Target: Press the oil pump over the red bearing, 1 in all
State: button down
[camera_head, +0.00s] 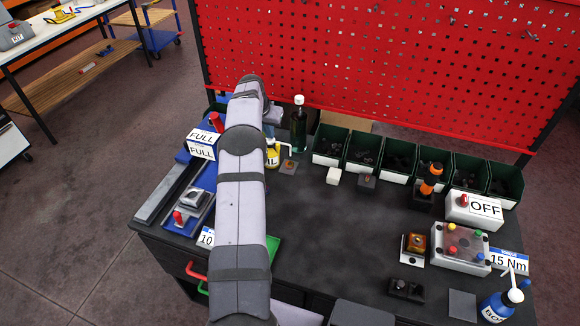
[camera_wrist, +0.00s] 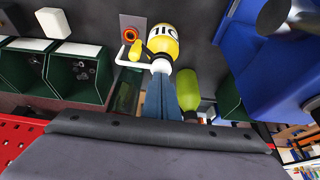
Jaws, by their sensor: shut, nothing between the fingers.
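The oil pump (camera_wrist: 162,42) is a yellow bottle with an OIL label, a white top and a bent white spout. In the head view the oil pump (camera_head: 272,155) is partly hidden behind my arm. The red bearing (camera_wrist: 130,35) is an orange-red ring on a grey plate next to the pump; it also shows in the head view (camera_head: 290,164). The spout reaches to the bearing's side of the bottle. My gripper (camera_wrist: 161,82) is shut and empty, its blue fingers at the pump's white top; whether they touch it I cannot tell.
A green bottle (camera_wrist: 188,90) stands close beside my fingers. Green bins (camera_head: 364,149) line the back below the red pegboard (camera_head: 400,60). A white cube (camera_head: 334,176) and another plate (camera_head: 367,181) stand to the right. The middle of the table is clear.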

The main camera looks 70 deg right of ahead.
jog(key=shift+a+f, duration=0.1)
jog(key=shift+f, duration=0.05)
jog(key=shift+r+p, duration=0.7)
jog(key=shift+r, duration=0.45)
notch_tip(320, 180, up, 6)
jog(key=p, duration=0.4)
jog(key=shift+p, duration=0.3)
dwell(0.5)
